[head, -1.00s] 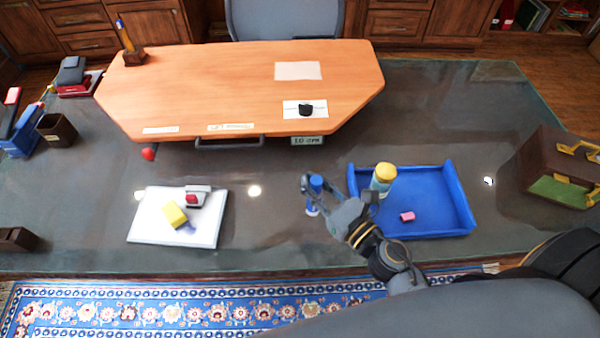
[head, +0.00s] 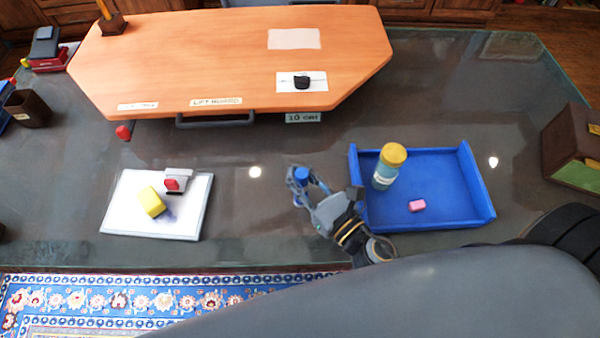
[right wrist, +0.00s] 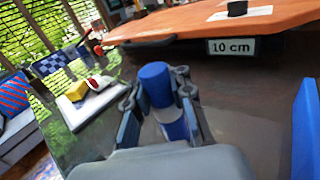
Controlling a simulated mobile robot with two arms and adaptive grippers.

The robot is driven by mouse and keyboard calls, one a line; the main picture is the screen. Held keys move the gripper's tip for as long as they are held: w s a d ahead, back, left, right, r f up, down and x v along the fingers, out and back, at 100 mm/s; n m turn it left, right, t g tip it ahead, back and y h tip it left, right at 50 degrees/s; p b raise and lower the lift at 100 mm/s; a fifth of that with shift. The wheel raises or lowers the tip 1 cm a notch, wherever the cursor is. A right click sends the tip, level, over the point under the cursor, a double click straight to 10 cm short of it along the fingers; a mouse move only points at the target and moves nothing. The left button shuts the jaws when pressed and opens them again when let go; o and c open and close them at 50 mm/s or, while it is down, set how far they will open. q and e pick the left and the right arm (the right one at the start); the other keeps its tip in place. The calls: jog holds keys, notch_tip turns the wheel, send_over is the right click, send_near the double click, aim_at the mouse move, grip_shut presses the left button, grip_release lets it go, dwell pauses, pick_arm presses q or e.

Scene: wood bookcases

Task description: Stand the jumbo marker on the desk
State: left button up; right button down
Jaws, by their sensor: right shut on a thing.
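The jumbo marker (head: 302,175) has a blue cap and stands roughly upright between the fingers of my right gripper (head: 306,182), which is shut on it. In the right wrist view, the blue cap (right wrist: 154,84) rises above the fingers, and part of the white and blue body shows below. The marker is over the dark glass-topped desk (head: 260,215), left of the blue tray. The fingers hide its lower end in the head view, so I cannot tell whether it touches the desk. My left gripper is not in view.
The blue tray (head: 440,222) holds a yellow-capped bottle (head: 389,166) and a pink eraser (head: 417,206). A whiteboard (head: 130,215) with a yellow block (head: 151,202) and a red-and-white item (head: 177,180) lies left. A raised wooden board (head: 220,60) stands behind. Glass between whiteboard and gripper is clear.

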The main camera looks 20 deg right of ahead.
jog(key=c, duration=1.5)
grip_release()
jog(key=shift+a, duration=0.1)
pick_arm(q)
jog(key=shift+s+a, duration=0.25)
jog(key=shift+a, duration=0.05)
pick_arm(e)
jog(key=o, duration=0.4)
jog(key=shift+o, duration=0.2)
jog(key=shift+s+d+f+b, duration=0.2)
jog(key=shift+s+b, duration=0.2)
jog(key=shift+s, duration=0.1)
pick_arm(q)
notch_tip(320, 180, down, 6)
jog(key=b, duration=0.5)
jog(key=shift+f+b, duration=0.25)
jog(key=shift+b, duration=0.1)
pick_arm(e)
jog(key=v, duration=1.1)
jog(key=shift+r, duration=0.25)
